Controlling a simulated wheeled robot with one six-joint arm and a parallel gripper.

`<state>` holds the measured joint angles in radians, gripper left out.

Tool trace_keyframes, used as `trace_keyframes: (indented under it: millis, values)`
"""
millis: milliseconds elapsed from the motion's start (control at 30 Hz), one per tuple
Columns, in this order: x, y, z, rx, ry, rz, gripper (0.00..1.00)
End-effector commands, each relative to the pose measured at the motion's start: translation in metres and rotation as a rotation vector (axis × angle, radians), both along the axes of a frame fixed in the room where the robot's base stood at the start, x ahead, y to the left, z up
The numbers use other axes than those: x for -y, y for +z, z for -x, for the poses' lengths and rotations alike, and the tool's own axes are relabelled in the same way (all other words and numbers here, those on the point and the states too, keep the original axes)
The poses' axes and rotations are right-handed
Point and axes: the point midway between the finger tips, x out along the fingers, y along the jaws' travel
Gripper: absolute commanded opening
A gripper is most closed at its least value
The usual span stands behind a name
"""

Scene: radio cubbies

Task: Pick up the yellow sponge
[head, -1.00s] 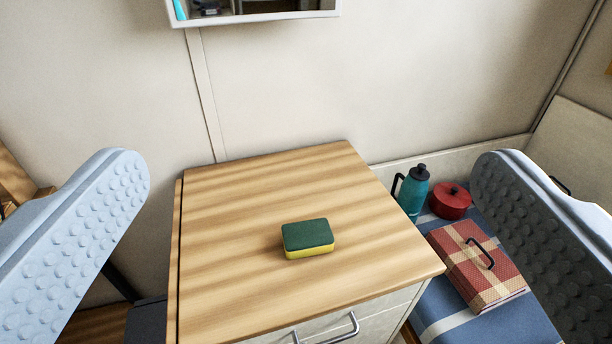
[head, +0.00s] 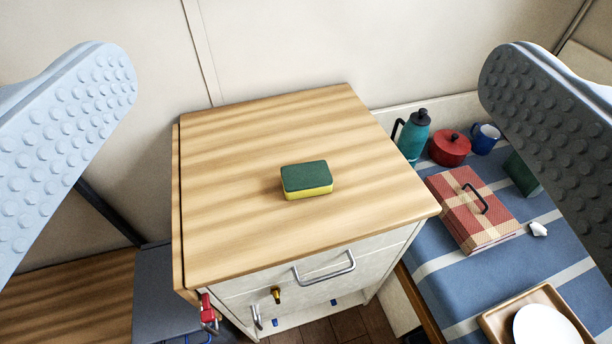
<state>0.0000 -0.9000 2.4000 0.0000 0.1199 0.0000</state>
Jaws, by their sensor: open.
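The yellow sponge (head: 307,180) has a dark green top and a yellow lower layer. It lies flat, green side up, on the wooden top of a cabinet (head: 235,240), near the middle. My gripper (head: 308,78) is open, with its two grey-blue studded fingers at the left and right edges of the head view. The fingers are wide apart and hold nothing. The sponge shows between them, lower in the picture and apart from both. Nothing hides the sponge.
Right of the cabinet, a blue striped surface (head: 450,290) carries a teal bottle (head: 413,140), a red pot (head: 449,150), a blue mug (head: 485,137), a checked box (head: 474,212) and a tray (head: 495,322) with a white plate. The cabinet top around the sponge is clear. A wall stands behind.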

Motion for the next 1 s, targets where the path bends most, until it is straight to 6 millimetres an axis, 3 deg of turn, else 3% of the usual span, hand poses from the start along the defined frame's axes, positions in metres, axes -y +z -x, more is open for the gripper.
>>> trace_keyframes:
  millis: [267,533,1000]
  values:
    - [0.000,-0.003,-0.011,-0.042,0.000,0.006,1.00]
    - [0.001,-0.022,-0.069,-0.288,0.007,0.043,1.00]
    - [0.002,-0.075,-0.164,-0.772,0.046,0.107,1.00]
